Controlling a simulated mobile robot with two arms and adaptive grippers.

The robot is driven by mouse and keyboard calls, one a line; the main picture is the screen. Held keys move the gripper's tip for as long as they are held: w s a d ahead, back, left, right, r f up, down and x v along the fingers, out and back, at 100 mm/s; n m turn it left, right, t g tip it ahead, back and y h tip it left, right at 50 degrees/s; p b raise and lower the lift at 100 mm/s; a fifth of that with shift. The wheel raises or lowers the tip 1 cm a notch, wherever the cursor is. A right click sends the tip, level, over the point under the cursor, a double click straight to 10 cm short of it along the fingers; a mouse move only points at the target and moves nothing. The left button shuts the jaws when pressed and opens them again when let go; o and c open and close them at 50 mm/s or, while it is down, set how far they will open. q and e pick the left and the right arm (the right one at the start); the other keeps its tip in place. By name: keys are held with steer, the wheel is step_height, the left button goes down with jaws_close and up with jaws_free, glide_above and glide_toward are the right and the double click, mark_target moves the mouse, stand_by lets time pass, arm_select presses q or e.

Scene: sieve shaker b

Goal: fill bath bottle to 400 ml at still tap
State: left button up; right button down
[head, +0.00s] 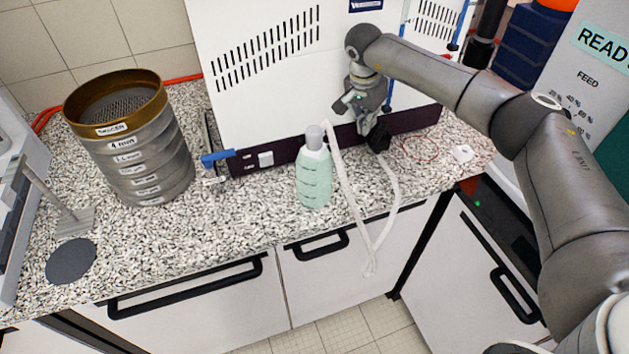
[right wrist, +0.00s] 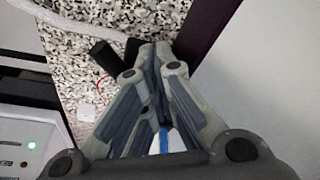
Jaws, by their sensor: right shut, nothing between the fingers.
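The bath bottle (head: 314,182), pale green with a grey top, stands upright on the counter in front of the white still cabinet (head: 270,100). Its fill level cannot be read. A blue lever with a pale fitting (head: 217,158) sits low at the cabinet's left front corner; I cannot tell whether it is the tap. My right gripper (head: 378,138) is right of the bottle, close to the cabinet's dark base, apart from the bottle. Its fingers, also in the right wrist view (right wrist: 152,52), are shut and empty. My left gripper is not in view.
A white tube (head: 360,235) loops from beside the bottle's top over the counter edge and back up. A stack of sieves (head: 135,140) stands left, with a dark disc (head: 70,261) before it. A red ring (head: 421,149) and small white object (head: 462,153) lie right.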

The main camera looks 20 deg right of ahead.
steer(key=shift+d+f, duration=0.1)
steer(key=shift+d, duration=0.1)
steer(key=shift+s+d+f, duration=0.1)
steer(key=shift+d+f, duration=0.05)
steer(key=shift+d, duration=0.1)
steer(key=shift+s+p, duration=0.2)
steer(key=shift+p, duration=0.1)
